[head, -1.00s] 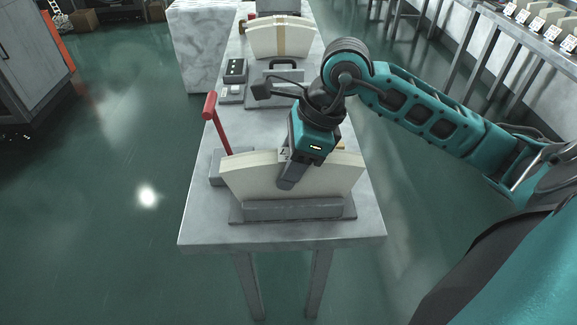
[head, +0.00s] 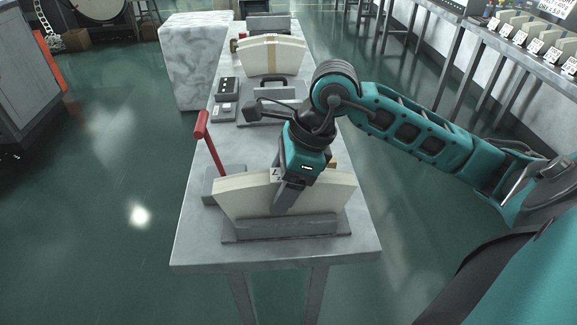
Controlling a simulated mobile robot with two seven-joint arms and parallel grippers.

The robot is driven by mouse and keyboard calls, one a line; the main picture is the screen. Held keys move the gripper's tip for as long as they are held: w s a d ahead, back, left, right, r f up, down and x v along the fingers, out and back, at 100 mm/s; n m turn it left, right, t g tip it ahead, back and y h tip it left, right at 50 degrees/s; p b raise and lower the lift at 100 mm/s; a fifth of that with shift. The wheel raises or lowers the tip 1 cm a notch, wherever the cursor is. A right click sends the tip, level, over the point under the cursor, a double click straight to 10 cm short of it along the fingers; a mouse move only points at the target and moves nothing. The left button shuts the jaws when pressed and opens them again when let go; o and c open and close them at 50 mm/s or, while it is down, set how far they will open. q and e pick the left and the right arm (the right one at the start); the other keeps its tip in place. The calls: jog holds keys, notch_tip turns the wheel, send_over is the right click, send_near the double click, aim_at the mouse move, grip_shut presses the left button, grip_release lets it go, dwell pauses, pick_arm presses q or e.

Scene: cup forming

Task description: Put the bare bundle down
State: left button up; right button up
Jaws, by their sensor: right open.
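The bare bundle (head: 240,196), a cream, slightly fanned stack with no band showing on it, stands upright in a grey holder (head: 284,228) at the near end of the table. My right gripper (head: 288,196) points down over the middle of the bundle. One dark finger shows in front of the bundle's near face; the other finger is hidden behind it. The gripper is open, with its fingers around the bundle. I cannot tell whether they touch it. My left gripper is not in view.
A red-handled lever (head: 208,140) stands left of the bundle on the grey table (head: 195,240). Farther back are a small control box (head: 227,88), an empty-looking holder with a dark handle (head: 268,88) and another bundle with a tan band (head: 285,56). A shelf (head: 500,50) with several bundles runs along the right.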

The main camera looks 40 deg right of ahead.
jog(key=p+v, duration=0.1)
jog(key=v, duration=1.1)
jog(key=shift+s, duration=0.1)
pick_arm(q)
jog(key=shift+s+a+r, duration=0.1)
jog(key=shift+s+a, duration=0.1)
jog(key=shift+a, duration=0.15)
